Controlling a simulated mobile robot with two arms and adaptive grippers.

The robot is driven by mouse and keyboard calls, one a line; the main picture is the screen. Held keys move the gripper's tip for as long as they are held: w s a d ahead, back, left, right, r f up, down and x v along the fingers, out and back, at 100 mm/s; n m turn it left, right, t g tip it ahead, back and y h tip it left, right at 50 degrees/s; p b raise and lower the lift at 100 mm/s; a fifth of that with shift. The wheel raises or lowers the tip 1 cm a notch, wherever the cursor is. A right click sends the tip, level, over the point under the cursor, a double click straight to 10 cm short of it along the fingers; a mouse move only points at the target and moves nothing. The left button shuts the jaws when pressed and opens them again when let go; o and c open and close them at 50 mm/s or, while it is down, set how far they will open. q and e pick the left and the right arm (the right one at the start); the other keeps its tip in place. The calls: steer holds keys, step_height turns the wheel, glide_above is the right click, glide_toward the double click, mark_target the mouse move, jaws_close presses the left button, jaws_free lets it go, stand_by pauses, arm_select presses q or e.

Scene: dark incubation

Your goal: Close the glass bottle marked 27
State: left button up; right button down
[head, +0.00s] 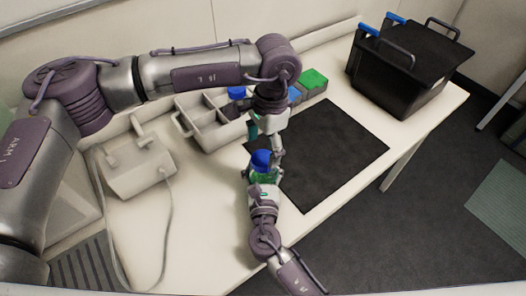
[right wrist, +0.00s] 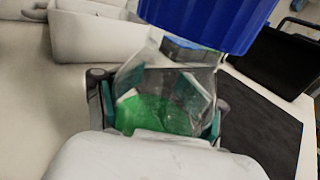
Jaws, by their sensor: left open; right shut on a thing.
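A glass bottle (right wrist: 165,95) with green contents is gripped by my right gripper (right wrist: 160,110). Its teal finger pads press on both sides of the glass. A blue cap (right wrist: 205,18) sits at the top of the bottle; I cannot tell whether it is screwed tight. In the head view the blue cap (head: 262,158) shows above my right gripper (head: 263,181), at the left edge of the black mat. My left gripper (head: 266,140) is open, pointing down just above and behind the cap, with nothing between its fingers. The number on the bottle is not readable.
A grey compartment caddy (head: 180,122) stands behind, with another blue cap (head: 237,92) in it. A green-topped box (head: 314,79) is beside it. A black crate (head: 400,75) is at the back right, and a pale device (head: 135,170) at left. The black mat (head: 335,155) is clear.

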arm_select(q)
steer(key=shift+r, duration=0.5)
steer(key=shift+c, duration=0.4)
